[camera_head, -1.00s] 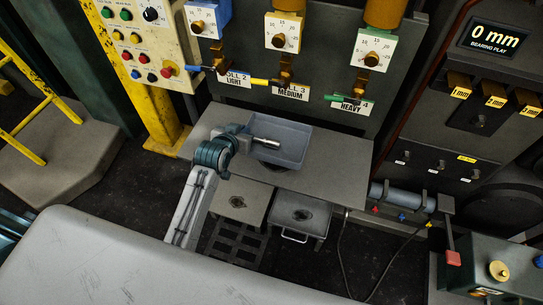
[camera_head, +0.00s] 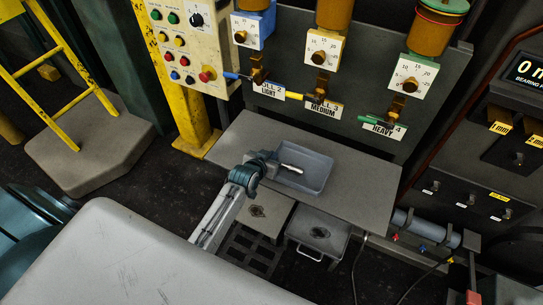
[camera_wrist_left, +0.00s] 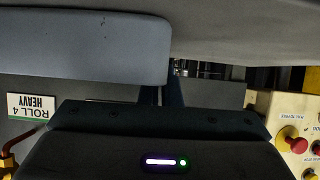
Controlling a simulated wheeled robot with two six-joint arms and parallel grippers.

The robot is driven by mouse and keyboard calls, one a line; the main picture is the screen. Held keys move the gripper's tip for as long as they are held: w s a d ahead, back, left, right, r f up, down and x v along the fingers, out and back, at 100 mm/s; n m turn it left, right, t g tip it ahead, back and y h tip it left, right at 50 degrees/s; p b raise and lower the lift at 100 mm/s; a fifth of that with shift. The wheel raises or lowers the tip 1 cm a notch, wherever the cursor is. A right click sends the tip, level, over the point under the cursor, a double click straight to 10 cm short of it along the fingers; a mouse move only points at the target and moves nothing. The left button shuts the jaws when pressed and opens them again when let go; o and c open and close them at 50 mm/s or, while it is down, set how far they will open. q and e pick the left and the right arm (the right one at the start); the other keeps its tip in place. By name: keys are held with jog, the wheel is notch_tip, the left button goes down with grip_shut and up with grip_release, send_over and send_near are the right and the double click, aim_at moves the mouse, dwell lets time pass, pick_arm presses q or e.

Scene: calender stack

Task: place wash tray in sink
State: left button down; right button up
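The wash tray is a shallow blue-grey open tray (camera_head: 318,181) at the bench, below the roll labels. My left gripper (camera_head: 272,160) is at the tray's left wall, and a bright metal rod-like part shows over the tray's inside. In the left wrist view a smooth grey-blue panel (camera_wrist_left: 85,50), probably the tray, is close to the dark gripper body. The fingertips are hidden, so their grip on the wall is unclear. I cannot pick out the sink with certainty. Two grey box-like units with dark centres, the left (camera_head: 257,211) and right (camera_head: 319,234), are below the bench. My right gripper is out of view.
The grey bench (camera_head: 365,200) has bare room right of the tray. A panel with dials and labels stands behind it, and a yellow post (camera_head: 193,115) with a control box is at the left. A pipe (camera_head: 427,226) lies beyond the bench's right end.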

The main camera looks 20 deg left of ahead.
pick_arm(q)
jog(key=shift+r, duration=0.1)
jog(key=c, duration=2)
grip_release()
jog(key=o, duration=0.4)
jog(key=shift+c, duration=0.2)
jog(key=shift+s+r, duration=0.15)
jog(key=shift+s, duration=0.15)
jog(key=v, duration=1.1)
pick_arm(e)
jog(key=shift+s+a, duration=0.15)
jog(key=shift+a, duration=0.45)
